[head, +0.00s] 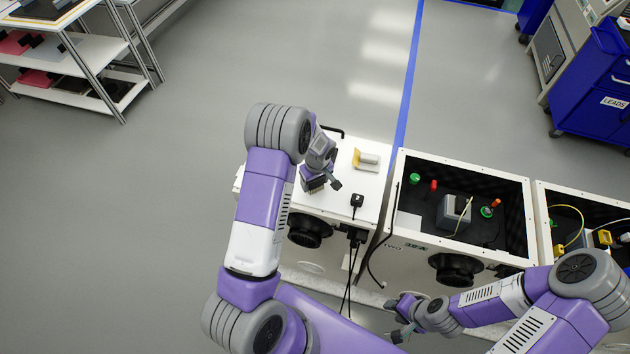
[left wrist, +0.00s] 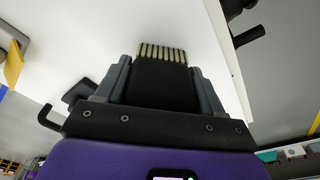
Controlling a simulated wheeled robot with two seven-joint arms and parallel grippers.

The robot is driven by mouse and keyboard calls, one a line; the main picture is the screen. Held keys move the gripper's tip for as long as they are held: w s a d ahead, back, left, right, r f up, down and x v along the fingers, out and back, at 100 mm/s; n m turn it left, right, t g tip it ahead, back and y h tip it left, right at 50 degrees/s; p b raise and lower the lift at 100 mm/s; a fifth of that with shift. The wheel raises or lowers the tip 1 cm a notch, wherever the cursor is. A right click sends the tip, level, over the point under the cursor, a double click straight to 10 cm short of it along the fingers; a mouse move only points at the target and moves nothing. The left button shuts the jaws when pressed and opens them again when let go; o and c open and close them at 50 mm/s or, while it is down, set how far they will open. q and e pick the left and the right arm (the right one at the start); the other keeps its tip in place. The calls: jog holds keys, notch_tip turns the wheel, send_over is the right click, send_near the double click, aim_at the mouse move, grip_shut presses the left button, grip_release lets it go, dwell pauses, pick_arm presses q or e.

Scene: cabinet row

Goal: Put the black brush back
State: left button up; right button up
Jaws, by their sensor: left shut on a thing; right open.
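The black brush (left wrist: 160,84) shows in the left wrist view, between the two grey fingers of my left gripper (left wrist: 163,80). Its pale bristles point away from the gripper, toward the white surface; I cannot tell whether they touch it. In the head view my left gripper (head: 320,184) is over the front left part of the white cabinet top (head: 338,209). The brush is mostly hidden there by the gripper and wrist. My right gripper (head: 399,319) is open and empty, low in front of the cabinets.
A yellow and white item (head: 366,160) and a small black device (head: 357,201) with a cable are on the white top. An open cabinet (head: 398,220) with a dark interior and coloured parts stands to the right, then another open one (head: 546,230). Bare floor lies behind.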

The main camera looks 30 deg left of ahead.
pick_arm(q)
jog(key=shift+f, duration=0.1)
jog(key=o, duration=1)
